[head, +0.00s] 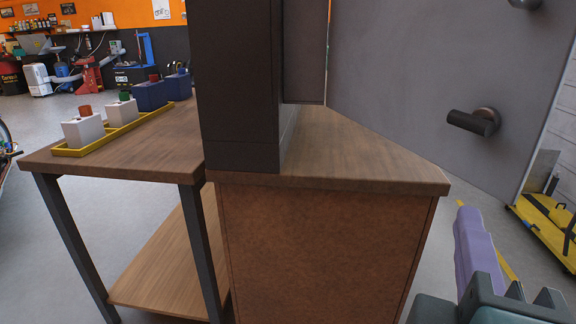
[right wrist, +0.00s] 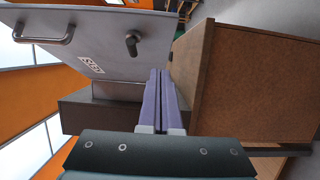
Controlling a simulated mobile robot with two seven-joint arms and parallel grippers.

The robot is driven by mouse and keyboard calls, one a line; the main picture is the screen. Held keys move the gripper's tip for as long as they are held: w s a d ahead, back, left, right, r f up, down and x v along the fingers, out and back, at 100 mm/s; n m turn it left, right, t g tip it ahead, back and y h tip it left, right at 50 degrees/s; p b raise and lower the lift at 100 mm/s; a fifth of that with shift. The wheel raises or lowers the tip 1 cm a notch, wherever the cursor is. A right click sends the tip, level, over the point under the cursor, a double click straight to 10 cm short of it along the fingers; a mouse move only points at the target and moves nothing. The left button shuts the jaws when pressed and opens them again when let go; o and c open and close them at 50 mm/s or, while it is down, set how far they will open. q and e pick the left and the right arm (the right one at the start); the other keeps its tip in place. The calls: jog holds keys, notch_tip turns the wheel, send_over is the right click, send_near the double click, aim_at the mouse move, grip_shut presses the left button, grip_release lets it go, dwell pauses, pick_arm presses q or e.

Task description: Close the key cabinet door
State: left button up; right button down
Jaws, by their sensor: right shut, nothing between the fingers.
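The key cabinet (head: 237,90) is a dark grey box on a wooden stand. Its grey door (head: 410,85) stands wide open to the right, reaching past the stand's edge. A dark knob-like handle (head: 474,121) sticks out from the door. In the right wrist view the door (right wrist: 100,40) fills the upper left, with the handle (right wrist: 132,42) and a label. My right gripper (head: 468,214), with purple fingers, is low at the right, below the door. Its shut, empty fingers (right wrist: 159,78) point toward the door's lower edge; I cannot tell whether they touch. My left gripper is not in view.
The wooden stand (head: 320,250) is under the cabinet, beside my right fingers. A wooden table (head: 130,150) at the left holds a yellow tray (head: 110,138) with small boxes. Yellow equipment (head: 546,220) stands at the far right. Grey floor is open between.

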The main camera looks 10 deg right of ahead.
aim_at(481, 169)
jog(key=x, duration=0.3)
jog(key=d+p+x, duration=0.1)
jog(key=x, duration=0.2)
jog(key=s+p+x, duration=0.1)
jog(key=x, duration=0.2)
jog(key=shift+w+d+r, duration=0.1)
jog(key=shift+w+d, duration=0.05)
jog(key=shift+d, duration=0.25)
jog(key=shift+w+d, duration=0.15)
jog(key=shift+d, duration=0.5)
jog(key=shift+d, duration=0.15)
